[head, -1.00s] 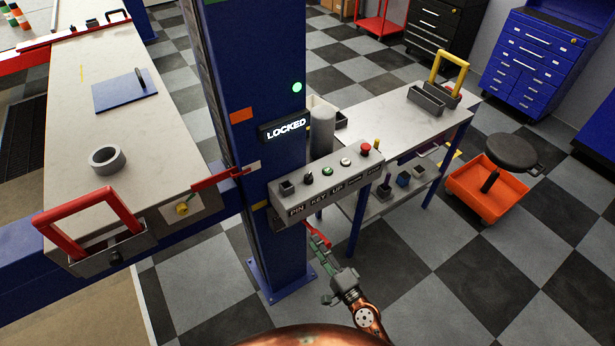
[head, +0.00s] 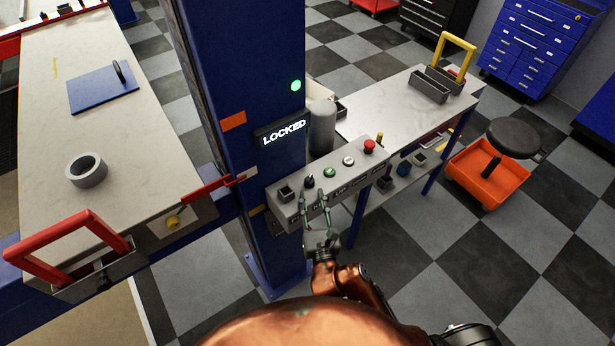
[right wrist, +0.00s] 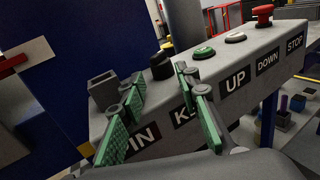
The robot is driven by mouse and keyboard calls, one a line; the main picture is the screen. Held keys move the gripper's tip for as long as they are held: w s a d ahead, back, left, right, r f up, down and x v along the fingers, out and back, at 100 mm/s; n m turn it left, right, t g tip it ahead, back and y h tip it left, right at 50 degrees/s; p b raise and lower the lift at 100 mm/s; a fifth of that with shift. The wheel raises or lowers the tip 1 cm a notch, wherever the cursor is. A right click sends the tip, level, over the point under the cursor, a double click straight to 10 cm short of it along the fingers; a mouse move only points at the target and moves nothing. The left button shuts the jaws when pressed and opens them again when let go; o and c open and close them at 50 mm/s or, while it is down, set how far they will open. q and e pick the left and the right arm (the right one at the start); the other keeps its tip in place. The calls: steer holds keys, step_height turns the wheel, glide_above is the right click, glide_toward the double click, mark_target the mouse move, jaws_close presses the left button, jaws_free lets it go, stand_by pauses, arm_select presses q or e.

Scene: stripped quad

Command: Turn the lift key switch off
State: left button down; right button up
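The grey control box (head: 345,170) is fixed to the blue lift post. Its key switch (head: 309,182) is a small black knob above the KEY label, and it also shows in the right wrist view (right wrist: 161,66). My right gripper (head: 315,199) is at the front of the box, just below the key switch. In the right wrist view its green-padded fingers (right wrist: 159,82) are apart with nothing between them, and the knob stands just beyond the gap. I see no contact with it. A lit LOCKED sign (head: 284,132) is on the post. My left gripper is not in view.
The square pin socket (right wrist: 102,90) is left of the key switch. The green up button (right wrist: 204,53), white down button (right wrist: 236,37) and red stop button (right wrist: 263,14) are to its right. A grey cylinder (head: 322,127) stands behind the box.

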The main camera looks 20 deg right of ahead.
mark_target(310, 185)
steer(key=w, duration=0.5)
steer(key=shift+w+d, duration=0.1)
steer(key=shift+d, duration=0.25)
steer(key=shift+w, duration=0.4)
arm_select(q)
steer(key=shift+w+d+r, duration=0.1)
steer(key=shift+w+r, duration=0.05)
arm_select(e)
steer(key=shift+w, duration=0.3)
steer(key=shift+c, duration=0.2)
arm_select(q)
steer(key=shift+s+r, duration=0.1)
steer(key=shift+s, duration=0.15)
arm_select(e)
steer(key=shift+r, duration=0.1)
jaws_close()
